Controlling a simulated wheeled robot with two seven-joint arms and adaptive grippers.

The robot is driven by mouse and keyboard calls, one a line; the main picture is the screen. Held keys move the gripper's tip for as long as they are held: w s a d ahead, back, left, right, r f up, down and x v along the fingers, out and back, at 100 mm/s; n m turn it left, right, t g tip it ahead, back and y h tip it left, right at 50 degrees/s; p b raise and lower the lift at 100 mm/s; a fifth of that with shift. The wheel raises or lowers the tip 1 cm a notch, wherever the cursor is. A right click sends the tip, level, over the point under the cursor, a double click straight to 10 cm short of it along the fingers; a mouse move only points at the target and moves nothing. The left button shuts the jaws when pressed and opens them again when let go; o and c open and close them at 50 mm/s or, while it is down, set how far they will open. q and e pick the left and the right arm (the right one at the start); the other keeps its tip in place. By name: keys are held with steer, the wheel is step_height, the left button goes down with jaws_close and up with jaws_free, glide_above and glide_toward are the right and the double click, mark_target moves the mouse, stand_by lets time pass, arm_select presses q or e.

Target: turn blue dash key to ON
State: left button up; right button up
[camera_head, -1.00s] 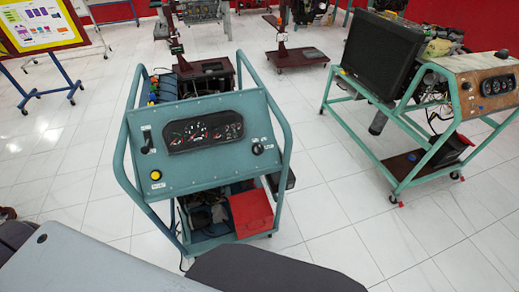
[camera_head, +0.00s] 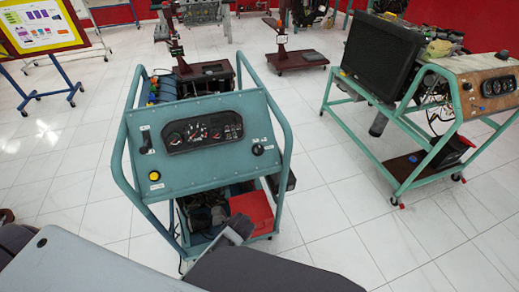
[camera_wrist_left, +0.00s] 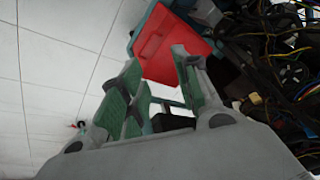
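The blue dash panel (camera_head: 200,148) is the sloped front of a teal engine trainer in the head view. It carries a gauge cluster, a yellow button (camera_head: 155,176) and a black switch (camera_head: 146,140) at the left. A small round dark knob, which looks like the key switch (camera_head: 258,149), sits at its right; its setting is too small to read. In the left wrist view my left gripper (camera_wrist_left: 158,68) is open and empty, its green-padded fingers apart. A grey tip of my arm shows low in the head view, below the panel. My right gripper is not in view.
A red box (camera_head: 252,209) sits low in the trainer frame; it also shows beyond the fingers in the left wrist view (camera_wrist_left: 168,45). Teal side rails (camera_head: 280,120) flank the panel. Another trainer (camera_head: 400,150) stands at the right, with clear tiled floor between.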

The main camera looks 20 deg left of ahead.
arm_select(q)
steer(key=w+d+r+n+t+y, duration=0.2)
steer(key=w+r, duration=0.3)
steer(key=r, duration=0.3)
steer(key=w+d+r+n+t+y, duration=0.1)
steer(key=w+d+r+t, duration=0.1)
steer(key=w+r, duration=0.35)
steer(key=n+t+y+b, duration=0.1)
steer(key=n+t+y, duration=0.2)
steer(key=n, duration=0.2)
glide_toward(260, 149)
steer(key=v, duration=0.3)
steer(key=shift+r, duration=0.1)
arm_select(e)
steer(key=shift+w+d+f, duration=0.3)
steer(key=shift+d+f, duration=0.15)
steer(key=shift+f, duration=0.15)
arm_select(q)
steer(key=shift+w, duration=0.1)
steer(key=p+x, duration=0.1)
steer(key=x, duration=1.2)
steer(key=shift+w+a+f, duration=0.2)
steer(key=shift+f, duration=0.05)
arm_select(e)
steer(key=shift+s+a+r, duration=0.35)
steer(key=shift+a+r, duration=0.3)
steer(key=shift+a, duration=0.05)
